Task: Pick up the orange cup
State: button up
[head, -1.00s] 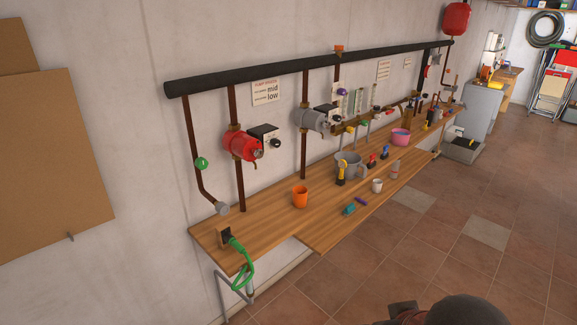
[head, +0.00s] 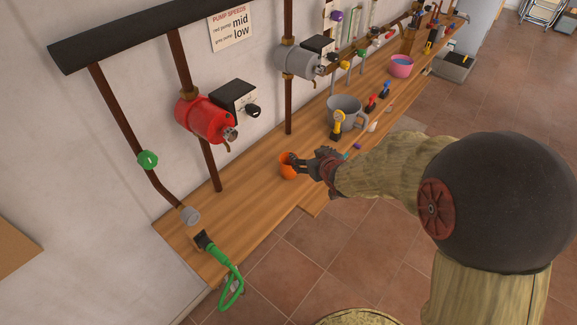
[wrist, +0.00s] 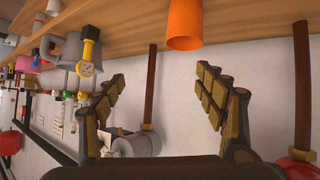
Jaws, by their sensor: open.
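The orange cup (head: 286,168) stands on the wooden workbench (head: 237,192), and my gripper (head: 297,165) partly covers it in the head view. In the wrist view, which looks upside down, the orange cup (wrist: 184,24) shows at the top, cut by the frame edge. My gripper (wrist: 160,82) has its two fingers spread wide with nothing between them in that view. The cup lies beyond the fingertips in the wrist picture. Whether a finger touches the cup cannot be told.
A green hose (head: 228,270) hangs at the near end. Red pump (head: 203,120) and grey pump (head: 297,61) sit on wall pipes above. Bench around the cup's left is clear.

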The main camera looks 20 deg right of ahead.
aim_at(285, 159)
jog(key=a+f+y, duration=0.1)
jog(key=f, duration=0.2)
jog(key=w+a+f+t, duration=0.1)
jog(key=f, duration=0.2)
jog(key=a+f+y, duration=0.1)
jog(key=f, duration=0.2)
jog(key=shift+w+a+n+t+y, duration=0.1)
jog(key=shift+w+n+t+y, duration=0.2)
jog(key=shift+w+n, duration=0.1)
jog(key=shift+b+x, duration=0.3)
jog(key=shift+x, duration=0.95)
jog(key=b+x, duration=0.1)
jog(key=x, duration=0.1)
jog(key=b+x, duration=0.1)
jog(key=x, duration=0.2)
jog(key=shift+w+r, duration=0.1)
jog(key=shift+r, duration=0.15)
jog(key=shift+c, duration=0.7)
jog(key=c, duration=1.1)
jog(key=shift+c, duration=0.3)
